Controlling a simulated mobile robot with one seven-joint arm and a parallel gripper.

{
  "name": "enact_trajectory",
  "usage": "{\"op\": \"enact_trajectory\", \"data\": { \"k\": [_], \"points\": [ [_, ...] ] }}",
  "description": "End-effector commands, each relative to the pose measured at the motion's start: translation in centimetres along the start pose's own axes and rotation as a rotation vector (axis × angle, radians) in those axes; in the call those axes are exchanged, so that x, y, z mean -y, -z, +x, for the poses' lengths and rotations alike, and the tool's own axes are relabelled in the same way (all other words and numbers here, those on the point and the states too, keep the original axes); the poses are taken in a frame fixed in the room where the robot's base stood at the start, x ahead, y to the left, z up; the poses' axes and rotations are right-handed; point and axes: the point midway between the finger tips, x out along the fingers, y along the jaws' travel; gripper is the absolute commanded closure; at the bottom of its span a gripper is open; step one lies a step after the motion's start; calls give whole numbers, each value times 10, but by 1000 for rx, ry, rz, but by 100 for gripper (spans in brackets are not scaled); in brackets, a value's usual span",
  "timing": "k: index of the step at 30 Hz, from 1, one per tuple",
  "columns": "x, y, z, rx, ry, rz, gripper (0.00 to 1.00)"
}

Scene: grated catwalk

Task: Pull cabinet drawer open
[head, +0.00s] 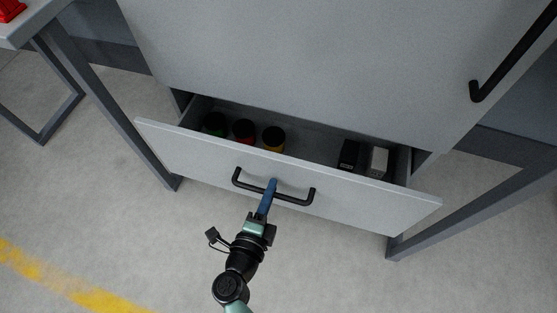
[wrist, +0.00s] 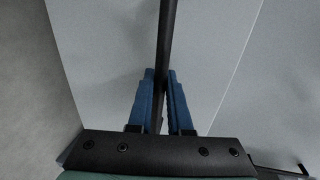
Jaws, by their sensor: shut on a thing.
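The cabinet drawer (head: 345,205) is the bottom one of a grey cabinet (head: 290,60) in the head view. It stands partly open, with its front away from the cabinet body. A black bar handle (head: 300,200) is on the drawer front. My gripper (head: 271,186) is at the middle of this handle, its blue fingers shut on the bar. In the wrist view the handle (wrist: 167,45) runs between the two blue fingers (wrist: 160,95). The fingertips hide part of the bar.
In the drawer are several cans, including a red one (head: 244,131) and a yellow one (head: 273,138), plus a black box (head: 348,155) and a white box (head: 377,161). Another black handle (head: 510,60) is above. A table leg (head: 108,100) stands left; floor in front is clear.

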Motion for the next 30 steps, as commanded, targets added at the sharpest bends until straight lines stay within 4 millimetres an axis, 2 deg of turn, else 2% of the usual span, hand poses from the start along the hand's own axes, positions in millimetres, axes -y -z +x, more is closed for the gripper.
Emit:
{"op": "enact_trajectory", "data": {
  "k": [1, 6, 12, 19, 30],
  "points": [
    [0, 1, -14, 0, -3, -2, 100],
    [-8, 1, -50, -1, -3, -2, 100],
    [-15, 0, -80, -2, -1, 0, 100],
    [-19, 0, -95, -2, 1, 1, 100],
    [-20, 0, -97, -2, 2, 0, 100]
  ]
}}
